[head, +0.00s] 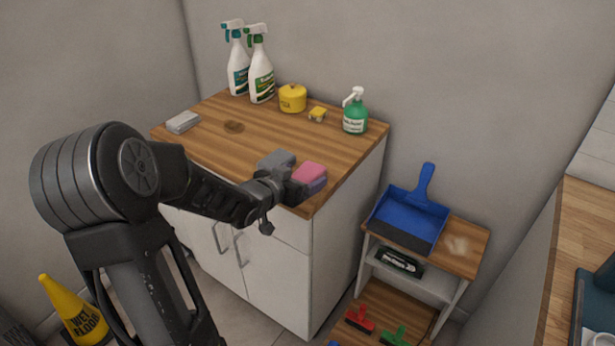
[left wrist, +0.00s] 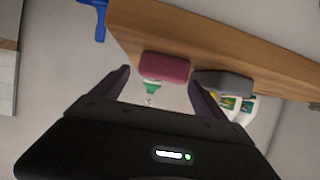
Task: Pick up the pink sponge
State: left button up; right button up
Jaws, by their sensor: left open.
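The pink sponge (head: 311,173) lies near the front right corner of the wooden counter top (head: 200,142). In the left wrist view the pink sponge (left wrist: 165,68) shows beyond and between my two fingertips. My left gripper (head: 297,187) is at the counter's front edge, close in front of the sponge, with its jaws apart. The left wrist view shows the same gripper (left wrist: 162,88) open, with nothing held. I cannot tell whether a finger touches the sponge. My right gripper is out of view.
A grey sponge (head: 276,159) lies just left of the pink one; it also shows in the left wrist view (left wrist: 222,82). Spray bottles (head: 262,80), a yellow pot (head: 292,98) and a green bottle (head: 355,112) stand farther back. A blue dustpan (head: 408,218) rests on a low shelf.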

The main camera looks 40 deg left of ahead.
pick_arm(q)
jog(key=x, duration=0.2)
jog(key=shift+w+f, duration=0.1)
jog(key=shift+w, duration=0.2)
jog(key=shift+c, duration=0.3)
jog(key=c, duration=1.3)
